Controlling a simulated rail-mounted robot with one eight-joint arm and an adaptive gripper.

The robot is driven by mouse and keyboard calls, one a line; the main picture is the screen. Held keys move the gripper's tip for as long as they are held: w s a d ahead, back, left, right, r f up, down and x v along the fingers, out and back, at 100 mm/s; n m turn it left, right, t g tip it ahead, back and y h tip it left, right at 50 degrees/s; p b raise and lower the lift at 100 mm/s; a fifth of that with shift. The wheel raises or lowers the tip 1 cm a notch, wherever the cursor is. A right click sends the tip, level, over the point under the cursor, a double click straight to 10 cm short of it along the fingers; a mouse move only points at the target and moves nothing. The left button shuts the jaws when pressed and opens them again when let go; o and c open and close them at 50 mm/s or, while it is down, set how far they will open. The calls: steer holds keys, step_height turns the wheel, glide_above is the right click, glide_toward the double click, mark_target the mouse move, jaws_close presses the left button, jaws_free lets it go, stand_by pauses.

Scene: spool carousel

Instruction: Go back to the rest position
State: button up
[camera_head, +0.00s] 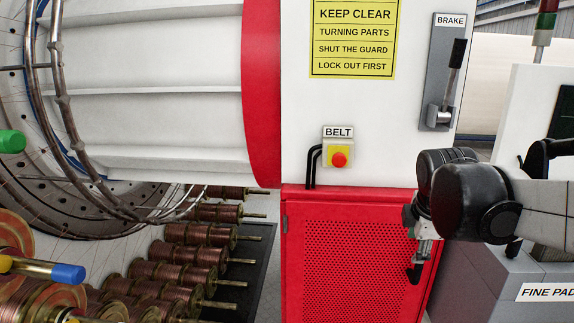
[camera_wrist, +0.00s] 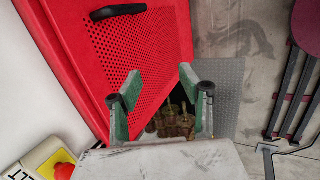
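My gripper (camera_head: 415,272) hangs at the right in the head view, pointing down in front of the red perforated guard (camera_head: 345,255). In the wrist view my gripper (camera_wrist: 158,82) shows two green finger pads well apart with nothing between them, so it is open and empty.
A brake lever (camera_head: 455,75) and a red belt button (camera_head: 338,159) are on the white panel (camera_head: 300,120). Copper spools (camera_head: 200,235) stand in rows at the lower left. A grey block labelled "FINE PAD" (camera_head: 545,292) stands at the right beneath my arm.

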steer(key=s+a+f+m+t+y+p, duration=0.1)
steer(key=s+a+m, duration=0.3)
steer(key=s+m, duration=0.4)
steer(key=s+a+f+m+t+p, duration=0.1)
steer(key=s+a+m, duration=0.3)
steer(key=s+m, duration=0.4)
steer(key=shift+s+a+f+y, duration=0.15)
steer(key=shift+s+f+y, duration=0.25)
steer(key=shift+s, duration=0.55)
steer(key=shift+c, duration=0.5)
